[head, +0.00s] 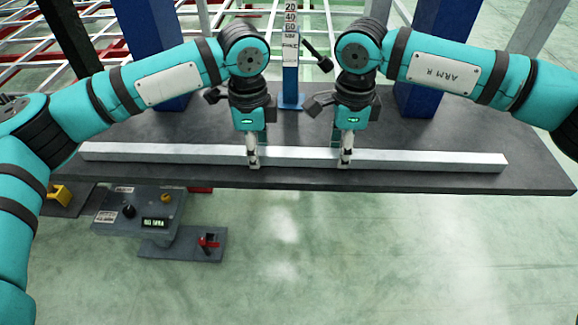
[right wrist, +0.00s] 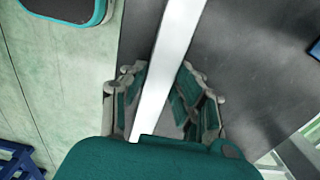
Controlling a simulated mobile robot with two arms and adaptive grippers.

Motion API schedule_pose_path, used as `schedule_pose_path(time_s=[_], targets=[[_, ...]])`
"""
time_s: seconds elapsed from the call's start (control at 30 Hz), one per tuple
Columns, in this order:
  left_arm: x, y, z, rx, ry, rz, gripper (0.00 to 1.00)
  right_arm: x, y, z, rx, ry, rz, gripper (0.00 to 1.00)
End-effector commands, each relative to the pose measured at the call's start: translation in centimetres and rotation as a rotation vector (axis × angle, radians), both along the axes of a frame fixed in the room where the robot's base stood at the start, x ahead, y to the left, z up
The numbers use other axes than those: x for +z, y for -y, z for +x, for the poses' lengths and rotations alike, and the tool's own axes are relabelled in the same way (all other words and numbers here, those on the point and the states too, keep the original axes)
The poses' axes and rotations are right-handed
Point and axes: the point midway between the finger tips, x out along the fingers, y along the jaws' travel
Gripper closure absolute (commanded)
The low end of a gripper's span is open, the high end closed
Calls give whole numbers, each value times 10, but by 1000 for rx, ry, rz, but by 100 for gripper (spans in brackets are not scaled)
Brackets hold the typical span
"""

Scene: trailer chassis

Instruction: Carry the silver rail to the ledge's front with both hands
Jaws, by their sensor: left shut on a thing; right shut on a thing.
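The silver rail (head: 430,160) is a long, pale square bar lying left to right along the front edge of the dark ledge (head: 540,172) in the head view. My left gripper (head: 253,160) points down and is shut on the rail left of its middle. My right gripper (head: 346,158) points down and is shut on the rail right of its middle. In the right wrist view the rail (right wrist: 172,60) runs between the two fingers (right wrist: 160,105). I cannot tell whether the rail touches the ledge or is slightly above it.
A blue post with a numbered scale (head: 291,60) stands behind the rail, between my arms. Thick dark blue posts (head: 155,40) stand at the back. A grey control box (head: 150,215) with a red-handled part (head: 208,243) sits below the ledge at left. Green floor in front is clear.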

Motion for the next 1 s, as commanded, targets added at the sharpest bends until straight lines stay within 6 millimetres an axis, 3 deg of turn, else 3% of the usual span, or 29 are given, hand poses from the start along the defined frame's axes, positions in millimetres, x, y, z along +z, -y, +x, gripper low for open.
schedule_pose_path(time_s=[0.03,0.07,0.2,0.57,0.67,1.0], targets=[[-5,1,0,0,3,-3,100,-6,-1,0,2,1,3,100],[-2,1,0,0,2,-3,67,-3,-1,0,2,0,2,67],[-2,0,0,0,1,-1,49,-2,0,0,1,-1,1,49],[4,0,1,0,2,-2,48,-2,0,0,0,0,0,48],[16,1,1,0,3,-2,48,-2,0,0,0,0,0,48],[87,1,1,-1,4,-2,48,-2,0,0,0,0,0,48]])
